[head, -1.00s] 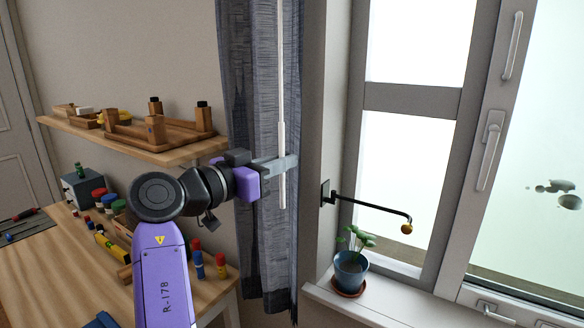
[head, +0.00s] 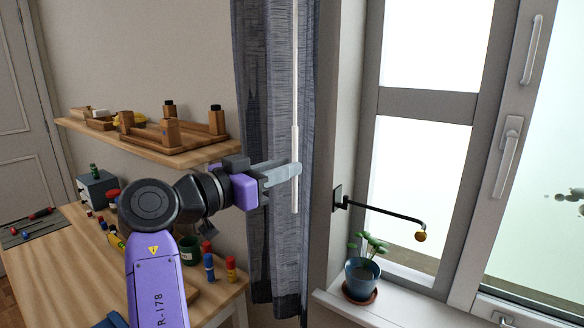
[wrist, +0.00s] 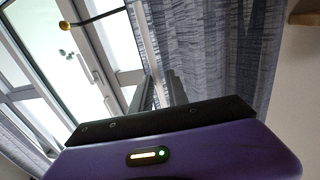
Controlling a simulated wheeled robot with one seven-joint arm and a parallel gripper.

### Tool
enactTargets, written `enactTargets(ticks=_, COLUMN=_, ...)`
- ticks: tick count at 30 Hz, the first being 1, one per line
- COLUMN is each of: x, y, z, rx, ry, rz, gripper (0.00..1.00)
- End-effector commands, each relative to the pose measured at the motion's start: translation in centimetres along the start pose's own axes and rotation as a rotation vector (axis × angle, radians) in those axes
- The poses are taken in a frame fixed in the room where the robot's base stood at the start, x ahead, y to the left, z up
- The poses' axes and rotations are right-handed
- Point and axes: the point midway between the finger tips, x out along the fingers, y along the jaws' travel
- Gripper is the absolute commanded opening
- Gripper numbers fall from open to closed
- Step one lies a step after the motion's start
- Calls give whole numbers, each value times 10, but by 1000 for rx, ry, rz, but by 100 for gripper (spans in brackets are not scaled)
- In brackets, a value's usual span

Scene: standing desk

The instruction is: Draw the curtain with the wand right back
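The dark blue-grey curtain (head: 270,110) hangs in gathered folds on the wall left of the window, clear of the glass in the head view. It also fills the right half of the wrist view (wrist: 215,50). The white wand (head: 295,145) hangs upright in front of the curtain's right part, with a thicker lower end. My gripper (head: 294,170) is at the wand's thick lower part, its fingertips overlapping it in the picture. In the wrist view the two fingers (wrist: 160,88) stand apart with a gap. I cannot tell whether they touch the wand.
A potted plant (head: 362,275) stands on the sill (head: 400,315). A wooden shelf (head: 160,150) and a workbench with bottles (head: 230,268) lie left.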

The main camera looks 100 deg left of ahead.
Motion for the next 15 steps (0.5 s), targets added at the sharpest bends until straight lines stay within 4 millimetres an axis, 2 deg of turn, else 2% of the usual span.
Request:
enactTargets(ticks=1, x=-10, y=-2, z=2, rx=0, ry=1, rz=-5, gripper=19)
enactTargets(ticks=6, x=-36, y=-2, z=1, rx=0, ry=2, rz=-5, gripper=19)
enactTargets(ticks=10, x=-48, y=-2, z=1, rx=-1, ry=1, rz=-4, gripper=19)
enactTargets(ticks=15, x=-52, y=-1, z=0, rx=-1, ry=0, rz=-2, gripper=19)
